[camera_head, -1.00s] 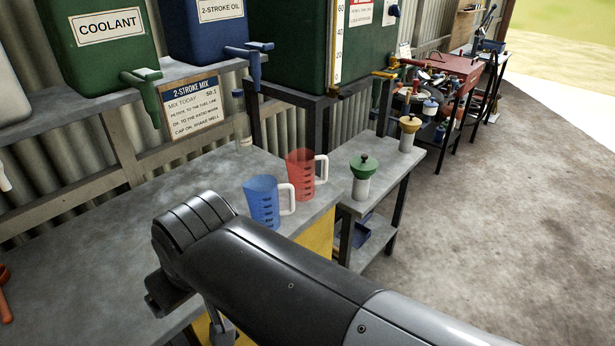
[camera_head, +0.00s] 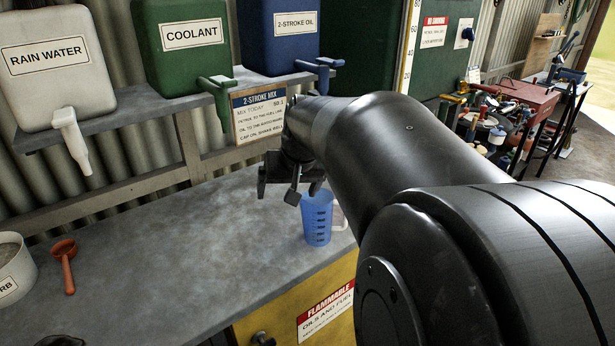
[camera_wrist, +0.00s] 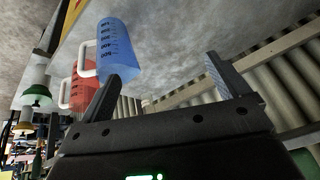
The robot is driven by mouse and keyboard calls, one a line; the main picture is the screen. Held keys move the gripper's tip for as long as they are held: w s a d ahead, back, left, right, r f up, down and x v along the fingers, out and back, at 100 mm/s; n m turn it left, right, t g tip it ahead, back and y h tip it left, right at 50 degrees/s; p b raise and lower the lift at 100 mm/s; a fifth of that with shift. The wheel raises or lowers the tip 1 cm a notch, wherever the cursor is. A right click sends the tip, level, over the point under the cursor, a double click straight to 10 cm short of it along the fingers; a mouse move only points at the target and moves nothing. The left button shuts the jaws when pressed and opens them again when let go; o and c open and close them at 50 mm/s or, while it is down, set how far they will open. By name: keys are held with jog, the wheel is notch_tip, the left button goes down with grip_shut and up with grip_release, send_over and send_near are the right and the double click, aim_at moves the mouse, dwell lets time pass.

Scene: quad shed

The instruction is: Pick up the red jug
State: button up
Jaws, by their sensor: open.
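The red jug (camera_wrist: 77,92) shows in the wrist view at the left, partly hidden by the blue jug and my left finger. In the head view my arm covers most or all of it. The blue jug (camera_head: 317,220), with a white handle, stands on the grey bench (camera_head: 190,240); it also shows in the wrist view (camera_wrist: 120,52). My gripper (camera_head: 290,190) is above the bench, just left of the blue jug in the head view. In the wrist view the fingers (camera_wrist: 160,70) are wide apart with nothing between them. The blue jug lies beyond the left finger.
Rain water (camera_head: 52,70), coolant (camera_head: 185,45) and 2-stroke oil (camera_head: 285,35) containers with taps stand on a shelf behind. A mix sign (camera_head: 258,112) hangs below. A white tub (camera_head: 14,270) and red scoop (camera_head: 66,265) are at left. The bench middle is clear.

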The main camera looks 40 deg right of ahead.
jog(key=w+d+f+m+g+h, duration=0.1)
jog(key=d+f+m, duration=0.1)
jog(key=d, duration=1.1)
jog(key=w+d+f+m+g+h, duration=0.1)
jog(key=d+f+m+h, duration=0.15)
jog(key=d, duration=0.95)
jog(key=x, duration=1.1)
jog(key=shift+w+y, duration=0.35)
jog(key=shift+y, duration=0.1)
jog(key=shift+n, duration=0.25)
jog(key=shift+c, duration=0.5)
jog(key=c, duration=1)
jog(key=shift+r, duration=0.15)
